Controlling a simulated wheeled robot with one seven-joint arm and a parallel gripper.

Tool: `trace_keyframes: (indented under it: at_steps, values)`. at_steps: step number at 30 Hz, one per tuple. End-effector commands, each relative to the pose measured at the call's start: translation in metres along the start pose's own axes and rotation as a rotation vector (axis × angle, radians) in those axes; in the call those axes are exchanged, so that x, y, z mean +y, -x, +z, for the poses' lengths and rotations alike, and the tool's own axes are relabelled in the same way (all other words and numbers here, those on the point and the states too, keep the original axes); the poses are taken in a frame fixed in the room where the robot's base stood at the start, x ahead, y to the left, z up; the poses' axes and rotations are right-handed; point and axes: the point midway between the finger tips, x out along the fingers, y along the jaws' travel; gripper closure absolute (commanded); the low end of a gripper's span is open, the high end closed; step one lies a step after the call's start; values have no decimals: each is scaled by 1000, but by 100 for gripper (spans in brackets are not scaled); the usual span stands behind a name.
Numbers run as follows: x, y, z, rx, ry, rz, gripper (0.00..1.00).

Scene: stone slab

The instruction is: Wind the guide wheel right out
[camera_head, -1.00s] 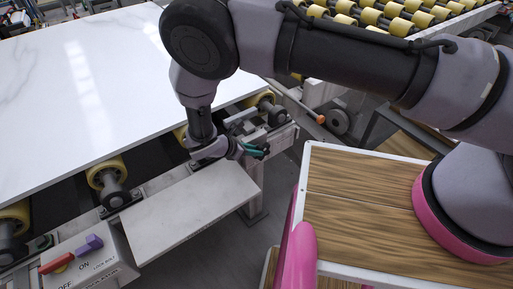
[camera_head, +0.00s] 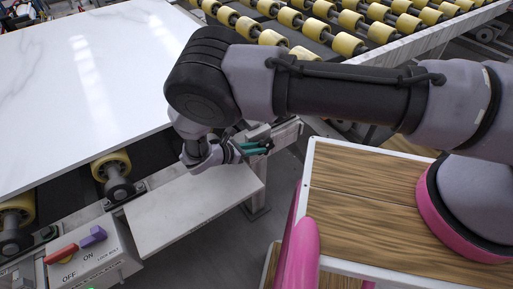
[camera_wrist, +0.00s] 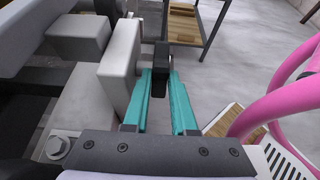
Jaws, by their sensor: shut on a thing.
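My gripper (camera_head: 257,148) has teal fingers and is beside the end of the slab table's metal frame. In the wrist view my gripper (camera_wrist: 160,100) is shut on a small black handle (camera_wrist: 160,62), which stands up between the fingertips. A light grey plate (camera_wrist: 120,68) stands just left of the fingers. The black handle cannot be made out in the head view. I cannot tell the guide wheel itself clearly in either view; my arm and gripper cover much of that corner of the frame.
A white stone slab (camera_head: 80,85) lies on yellow rollers (camera_head: 111,166). A grey shelf (camera_head: 190,210) juts out below my wrist. A switch box (camera_head: 95,258) with red and purple levers is at lower left. More rollers (camera_head: 340,42) stand behind. Grey floor shows right of the frame.

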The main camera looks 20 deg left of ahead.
Motion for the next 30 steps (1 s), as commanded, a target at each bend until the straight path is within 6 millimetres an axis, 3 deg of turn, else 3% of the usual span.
trace_keyframes:
  at_steps: [1,2,14,30]
  values:
    - [0,0,-1,2,2,1,100]
    - [0,0,-1,2,2,1,64]
    - [0,6,-1,2,0,2,62]
    - [0,98,-1,3,1,3,62]
